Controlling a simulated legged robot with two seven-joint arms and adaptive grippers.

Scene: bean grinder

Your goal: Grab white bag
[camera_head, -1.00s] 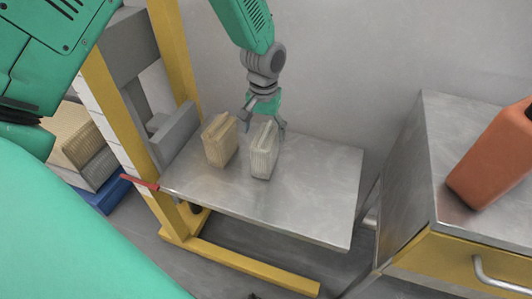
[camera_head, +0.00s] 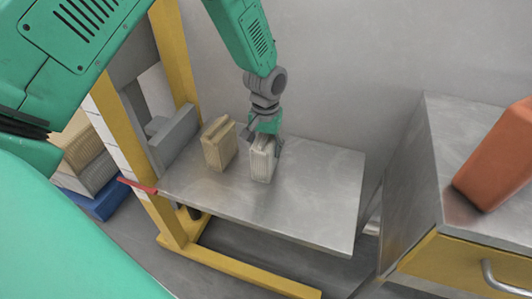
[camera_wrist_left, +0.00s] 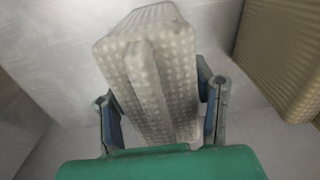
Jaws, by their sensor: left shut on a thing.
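The white bag (camera_head: 261,166) stands upright on the metal platform (camera_head: 300,205) of a yellow-framed lift. My left gripper (camera_head: 264,143) is over the top of the bag, with its fingers on either side, shut on it. In the left wrist view, the white bag (camera_wrist_left: 155,75) fills the middle, and the gripper's fingers (camera_wrist_left: 163,112) flank it. The bag's lower part still appears to be at the platform surface; I cannot tell if it touches. My right gripper is not in view.
A tan bag (camera_head: 219,146) stands just left of the white bag; it also shows in the left wrist view (camera_wrist_left: 285,50). A metal cabinet (camera_head: 440,150) with an orange container (camera_head: 498,158) stands at the right. The platform's right half is clear. A red lever (camera_head: 138,186) is at its left edge.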

